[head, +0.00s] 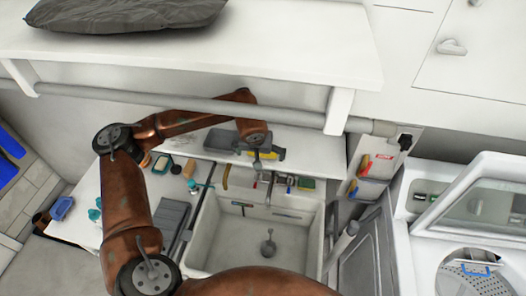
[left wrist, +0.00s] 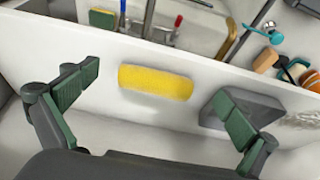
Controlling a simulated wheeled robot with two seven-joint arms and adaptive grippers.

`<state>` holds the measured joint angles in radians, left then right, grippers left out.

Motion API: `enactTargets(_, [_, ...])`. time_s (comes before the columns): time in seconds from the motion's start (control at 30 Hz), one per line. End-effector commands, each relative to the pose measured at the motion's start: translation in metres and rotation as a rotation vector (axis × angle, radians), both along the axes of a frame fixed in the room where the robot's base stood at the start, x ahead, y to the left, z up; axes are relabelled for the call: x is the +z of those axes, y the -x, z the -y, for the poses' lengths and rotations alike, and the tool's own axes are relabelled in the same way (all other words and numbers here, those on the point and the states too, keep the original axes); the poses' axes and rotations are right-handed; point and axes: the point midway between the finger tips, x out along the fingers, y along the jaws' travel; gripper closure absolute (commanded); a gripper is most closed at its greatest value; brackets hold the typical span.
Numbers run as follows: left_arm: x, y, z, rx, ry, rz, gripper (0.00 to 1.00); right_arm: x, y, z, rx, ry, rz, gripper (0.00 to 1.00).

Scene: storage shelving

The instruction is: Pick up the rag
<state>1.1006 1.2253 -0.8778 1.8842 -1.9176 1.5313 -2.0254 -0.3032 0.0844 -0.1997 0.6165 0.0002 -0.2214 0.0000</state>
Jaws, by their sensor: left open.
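The rag looks like a yellow, rounded oblong (left wrist: 157,82) lying on the white ledge behind the sink. In the left wrist view it lies between the two finger lines, a little beyond the palm. In the head view only a bit of yellow (head: 267,155) shows, mostly hidden by my gripper. My left gripper (head: 263,152) is over the ledge with its green-padded fingers spread wide and nothing held. Whether the fingers touch the ledge cannot be told. My right gripper is not in view.
A grey tray (head: 221,142) stands on the ledge beside the rag; one finger overlaps it in the left wrist view. The white sink (head: 240,245) with its tap lies in front. An overhead shelf (head: 290,45) and a pipe run above the arm. A washing machine (head: 425,255) stands at right.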

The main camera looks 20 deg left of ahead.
Motion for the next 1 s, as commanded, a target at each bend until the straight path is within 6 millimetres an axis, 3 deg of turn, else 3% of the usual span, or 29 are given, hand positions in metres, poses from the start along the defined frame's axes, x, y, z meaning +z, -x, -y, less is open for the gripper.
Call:
enactTargets(0.1, [0.001,-0.017,-0.003,0.001,0.002,-0.001,0.0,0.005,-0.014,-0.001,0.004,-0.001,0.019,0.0])
enactTargets(0.23, [-0.001,-0.038,-0.008,-0.001,0.001,-0.003,0.0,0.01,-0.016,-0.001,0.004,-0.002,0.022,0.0])
enactTargets(0.43, [-0.025,-0.045,-0.01,-0.003,0.001,-0.003,0.0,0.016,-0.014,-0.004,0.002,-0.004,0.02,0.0])
enactTargets(0.7, [-0.028,-0.046,-0.01,-0.003,0.0,-0.001,0.0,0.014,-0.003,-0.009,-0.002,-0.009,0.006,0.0])
enactTargets(1.0, [-0.028,-0.046,-0.01,-0.003,0.0,-0.001,0.2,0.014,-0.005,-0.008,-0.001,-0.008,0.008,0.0])
